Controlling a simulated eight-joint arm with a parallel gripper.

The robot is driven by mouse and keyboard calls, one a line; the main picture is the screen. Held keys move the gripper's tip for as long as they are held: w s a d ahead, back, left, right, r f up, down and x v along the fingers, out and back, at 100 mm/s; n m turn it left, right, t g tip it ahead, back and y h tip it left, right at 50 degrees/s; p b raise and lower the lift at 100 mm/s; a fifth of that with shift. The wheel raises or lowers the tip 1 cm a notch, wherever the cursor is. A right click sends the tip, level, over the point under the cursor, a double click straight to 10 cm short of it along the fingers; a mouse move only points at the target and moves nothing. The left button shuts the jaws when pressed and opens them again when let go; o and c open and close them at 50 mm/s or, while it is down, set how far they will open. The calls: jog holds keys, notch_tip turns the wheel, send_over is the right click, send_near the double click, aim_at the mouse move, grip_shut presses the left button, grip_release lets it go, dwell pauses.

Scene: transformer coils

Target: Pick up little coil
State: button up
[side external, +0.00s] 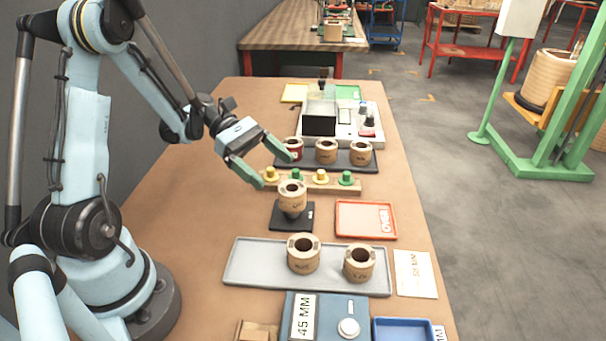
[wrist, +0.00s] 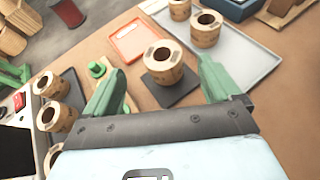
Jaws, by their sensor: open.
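A tan coil (side external: 292,196) stands upright on a small black square base (side external: 280,216) in the middle of the table; in the wrist view this coil (wrist: 163,64) shows between and beyond my fingers. Two tan coils, one on the left (side external: 303,253) and one on the right (side external: 358,262), stand on a grey tray (side external: 255,262). I cannot tell which coil is the little one. My gripper (side external: 276,171) is open and empty, its green fingers above the table, left of and above the middle coil.
A wooden strip (side external: 310,183) with yellow and green pegs lies behind the middle coil. An orange-rimmed tray (side external: 365,220) is to its right. A blue-grey box marked 45 MM (side external: 330,318) and a blue tray (side external: 403,330) are at the front. Bare table lies left.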

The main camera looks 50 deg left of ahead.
aim_at(297, 191)
jog(key=shift+n, duration=0.3)
jog(key=x, duration=0.7)
jog(key=shift+s+f, duration=0.1)
jog(key=shift+s, duration=0.05)
jog(key=shift+c, duration=0.4)
jog(key=c, duration=1.2)
jog(key=shift+r, duration=0.2)
